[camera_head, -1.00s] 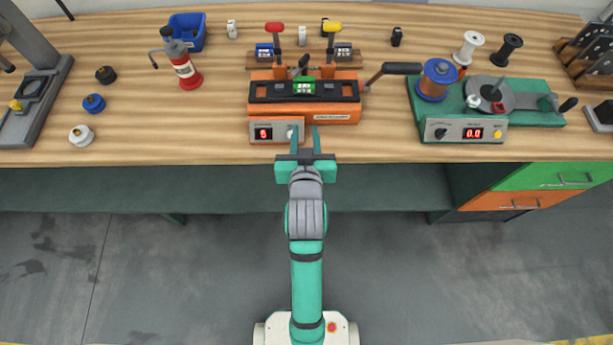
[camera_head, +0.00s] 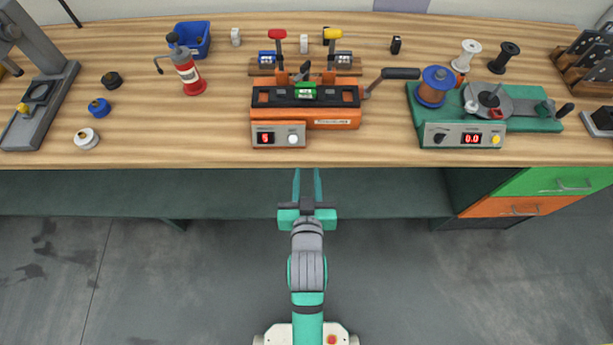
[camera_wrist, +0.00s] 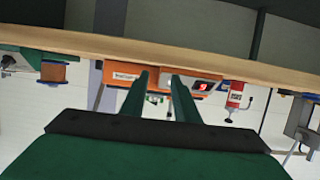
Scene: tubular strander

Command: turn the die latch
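The orange machine (camera_head: 334,124) stands at the middle of the bench, with a black top, a green block (camera_head: 305,91) and upright red-topped (camera_head: 278,35) and yellow-topped (camera_head: 332,35) levers. A small dark lever (camera_head: 304,69) sits between these levers; I cannot tell for sure which part is the die latch. My gripper (camera_head: 308,173) is in front of the bench edge, below the machine in the picture, touching nothing. Its two green fingers are apart and empty. In the wrist view my gripper (camera_wrist: 160,74) also shows a gap, with the orange machine (camera_wrist: 120,76) beyond it.
A black-handled crank (camera_head: 400,73) sticks out at the machine's right. A green machine with a copper-coloured spool (camera_head: 437,86) stands further right. A red bottle (camera_head: 189,77) and a blue bin (camera_head: 193,40) are at the left. The bench front (camera_head: 210,152) is clear.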

